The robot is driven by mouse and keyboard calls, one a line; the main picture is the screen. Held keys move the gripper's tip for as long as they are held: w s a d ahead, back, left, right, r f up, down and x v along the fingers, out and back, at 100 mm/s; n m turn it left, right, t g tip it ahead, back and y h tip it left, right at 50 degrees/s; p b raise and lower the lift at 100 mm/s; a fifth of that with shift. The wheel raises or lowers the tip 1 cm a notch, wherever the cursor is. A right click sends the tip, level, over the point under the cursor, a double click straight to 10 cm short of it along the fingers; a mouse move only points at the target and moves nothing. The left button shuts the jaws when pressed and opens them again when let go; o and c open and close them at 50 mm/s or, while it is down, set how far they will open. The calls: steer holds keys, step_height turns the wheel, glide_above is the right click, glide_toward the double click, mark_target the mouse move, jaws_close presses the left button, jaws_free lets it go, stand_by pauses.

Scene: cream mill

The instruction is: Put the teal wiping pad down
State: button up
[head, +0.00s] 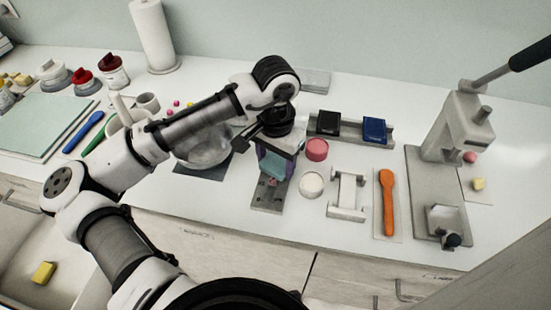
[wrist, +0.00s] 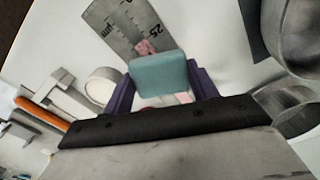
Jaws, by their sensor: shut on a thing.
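The teal wiping pad (wrist: 158,76) is held between the purple fingers of my gripper (wrist: 160,88). In the head view my gripper (head: 274,168) is low over a grey plate (head: 266,197), and the pad (head: 272,163) shows partly between the fingers. In the wrist view the grey plate (wrist: 122,28) has printed marks and a small pink patch just beyond the pad. I cannot tell whether the pad touches the plate.
A metal bowl (head: 203,150) stands left of the gripper. A pink round tub (head: 317,149), a white round tub (head: 311,184) and a white stand (head: 347,194) are close on the right. An orange spatula (head: 388,200) and a lever press (head: 458,135) lie farther right.

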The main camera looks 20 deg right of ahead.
mark_target(276, 162)
steer(key=shift+f, duration=0.2)
steer(key=shift+f, duration=0.2)
steer(key=o, duration=0.9)
steer(key=shift+r, duration=0.15)
step_height(276, 162, up, 12)
steer(key=shift+r+b, duration=0.1)
steer(key=shift+b, duration=0.4)
